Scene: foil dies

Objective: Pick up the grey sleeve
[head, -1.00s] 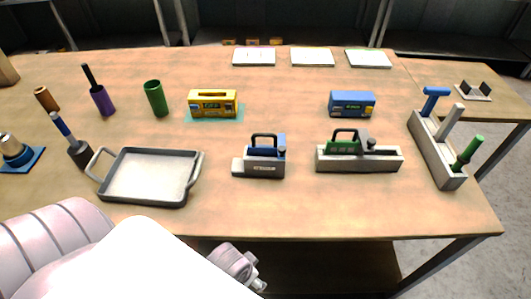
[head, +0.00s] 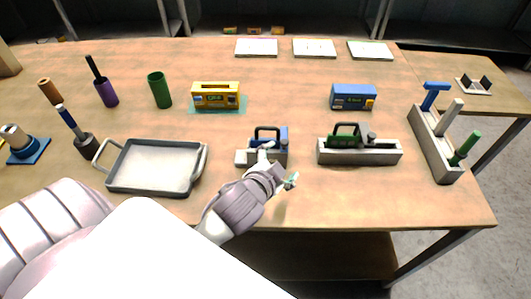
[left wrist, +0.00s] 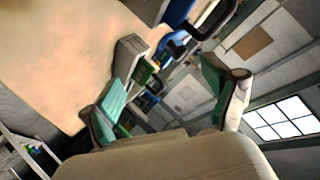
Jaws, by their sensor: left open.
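A dark grey sleeve (head: 87,146) stands at the left of the table in the head view, with a blue-topped rod (head: 67,117) leaning in it. No gripper touches it. My left gripper (head: 279,170) is open at the table's front, far to the right of the sleeve, close in front of a grey block with a black handle and blue part (head: 247,158). In the left wrist view, my left gripper (left wrist: 165,88) shows its two teal-padded fingers spread with nothing between them. The sleeve cannot be made out there. My right gripper is out of view.
A grey tray (head: 152,190) lies between sleeve and gripper. A purple holder (head: 107,94), green cylinder (head: 159,91) and brown cylinder (head: 48,91) stand behind the sleeve. A blue pad (head: 31,152) lies left. A long grey block (head: 362,156) and a rack (head: 436,150) stand right.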

